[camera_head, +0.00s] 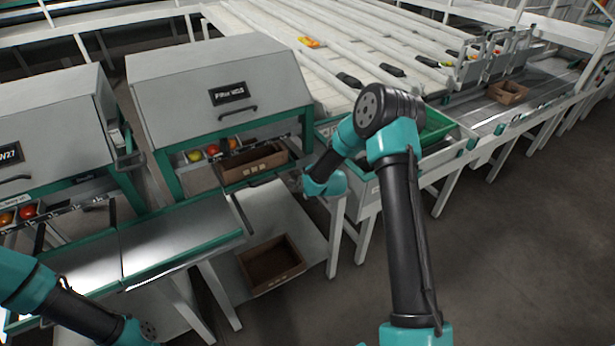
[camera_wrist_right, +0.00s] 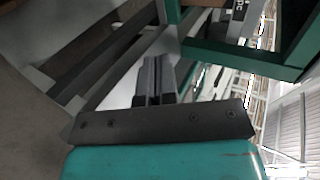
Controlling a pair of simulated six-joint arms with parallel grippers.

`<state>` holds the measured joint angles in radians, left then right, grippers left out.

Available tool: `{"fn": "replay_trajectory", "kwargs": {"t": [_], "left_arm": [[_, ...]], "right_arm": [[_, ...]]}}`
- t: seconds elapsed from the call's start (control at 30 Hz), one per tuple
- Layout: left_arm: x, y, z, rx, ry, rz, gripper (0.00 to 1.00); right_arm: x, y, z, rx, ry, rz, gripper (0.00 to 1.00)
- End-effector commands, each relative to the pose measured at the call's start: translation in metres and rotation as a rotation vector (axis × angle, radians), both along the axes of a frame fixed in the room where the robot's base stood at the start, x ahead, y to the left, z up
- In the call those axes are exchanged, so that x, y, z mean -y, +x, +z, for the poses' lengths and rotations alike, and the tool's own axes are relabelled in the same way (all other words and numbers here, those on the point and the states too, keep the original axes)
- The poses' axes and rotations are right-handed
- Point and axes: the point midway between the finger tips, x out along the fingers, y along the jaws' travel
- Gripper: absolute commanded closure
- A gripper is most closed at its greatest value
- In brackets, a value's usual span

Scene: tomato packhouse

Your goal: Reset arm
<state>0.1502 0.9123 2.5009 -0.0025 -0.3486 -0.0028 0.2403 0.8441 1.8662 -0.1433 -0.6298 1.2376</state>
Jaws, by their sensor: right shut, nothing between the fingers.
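My right arm rises from the bottom right of the head view, bends at a high elbow and comes down leftward. Its gripper (camera_head: 297,184) is small and partly hidden by the wrist, in front of the filler machine's right end. In the right wrist view the two dark fingers (camera_wrist_right: 154,72) lie together, shut with nothing between them. Part of my left arm shows at the bottom left of the head view; its gripper is not in view.
A brown crate (camera_head: 253,165) sits in the filler machine (camera_head: 225,92), behind the right gripper. Another empty crate (camera_head: 271,264) lies on the low shelf. A green tray (camera_head: 437,126) is behind my right forearm. Open floor (camera_head: 510,260) lies at right.

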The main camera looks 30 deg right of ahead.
Motion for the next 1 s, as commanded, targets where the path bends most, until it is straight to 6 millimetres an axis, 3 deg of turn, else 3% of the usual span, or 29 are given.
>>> {"fn": "replay_trajectory", "kwargs": {"t": [0.67,0.77,0.87,1.0], "left_arm": [[0.0,0.0,0.0,0.0,0.0,0.0,1.0],[0.0,0.0,0.0,0.0,0.0,0.0,1.0],[0.0,0.0,0.0,0.0,0.0,0.0,1.0],[0.0,0.0,0.0,0.0,0.0,0.0,1.0]], "right_arm": [[-0.005,-0.011,-0.004,-0.021,-0.018,0.021,1.0],[-0.018,-0.028,-0.02,-0.071,-0.062,0.078,1.0],[-0.039,-0.058,-0.044,-0.151,-0.134,0.179,1.0],[-0.075,-0.121,-0.079,-0.284,-0.259,0.392,1.0]]}}
